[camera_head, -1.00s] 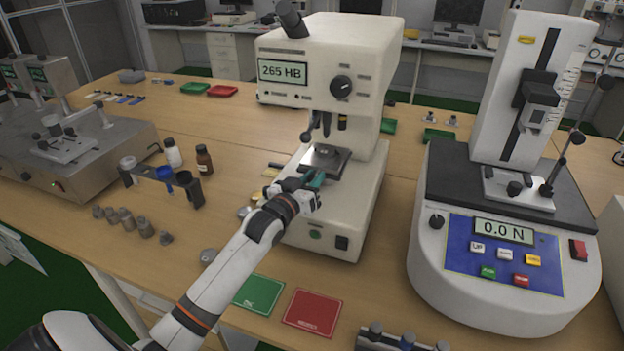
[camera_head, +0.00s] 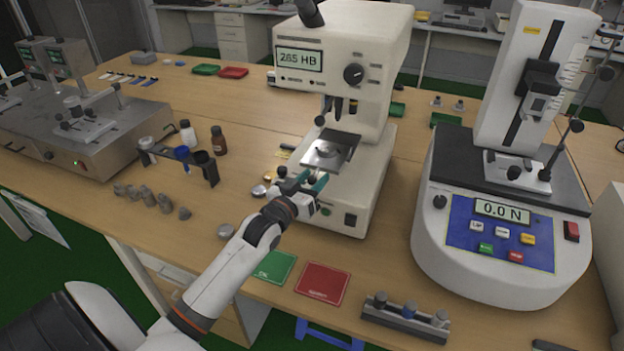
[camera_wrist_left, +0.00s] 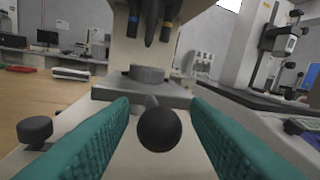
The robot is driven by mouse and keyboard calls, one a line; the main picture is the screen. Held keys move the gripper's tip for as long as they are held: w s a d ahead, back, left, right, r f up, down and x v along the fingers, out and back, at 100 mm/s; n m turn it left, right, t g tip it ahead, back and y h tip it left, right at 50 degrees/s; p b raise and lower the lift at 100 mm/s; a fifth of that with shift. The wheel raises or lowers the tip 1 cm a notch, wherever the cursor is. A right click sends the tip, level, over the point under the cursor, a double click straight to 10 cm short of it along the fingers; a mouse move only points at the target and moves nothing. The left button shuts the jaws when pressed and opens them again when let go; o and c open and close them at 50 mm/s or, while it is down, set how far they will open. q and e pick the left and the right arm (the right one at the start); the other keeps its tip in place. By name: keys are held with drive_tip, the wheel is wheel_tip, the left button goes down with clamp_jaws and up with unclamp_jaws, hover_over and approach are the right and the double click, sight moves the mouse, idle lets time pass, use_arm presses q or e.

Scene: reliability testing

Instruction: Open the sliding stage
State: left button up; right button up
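The sliding stage (camera_head: 345,148) is a grey metal plate with a round disc on top, under the lens turret of the white hardness tester (camera_head: 390,100). In the left wrist view the stage's front edge (camera_wrist_left: 100,93) lies ahead, with a black ball knob (camera_wrist_left: 159,129) on a short stem at its front. My left gripper (camera_head: 318,182) is in front of the stage. Its teal fingers (camera_wrist_left: 160,125) are spread, one on each side of the knob, with a gap visible on both sides. My right gripper is in neither view.
A force tester (camera_head: 510,250) stands at the right. Green and red mats (camera_head: 322,285) lie at the table's front, beside a rack (camera_head: 405,318) of cylinders. Bottles (camera_head: 219,140), a holder and small weights (camera_head: 147,197) are at the left. A dark knob (camera_wrist_left: 35,130) sits near the left finger.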

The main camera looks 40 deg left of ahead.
use_arm(q)
drive_tip(key=shift+s+f, duration=0.1)
drive_tip(key=shift+s, duration=0.1)
drive_tip(key=s+b, duration=0.1)
drive_tip(key=s, duration=1)
drive_tip(key=shift+s+d, duration=0.2)
drive_tip(key=shift+s, duration=0.1)
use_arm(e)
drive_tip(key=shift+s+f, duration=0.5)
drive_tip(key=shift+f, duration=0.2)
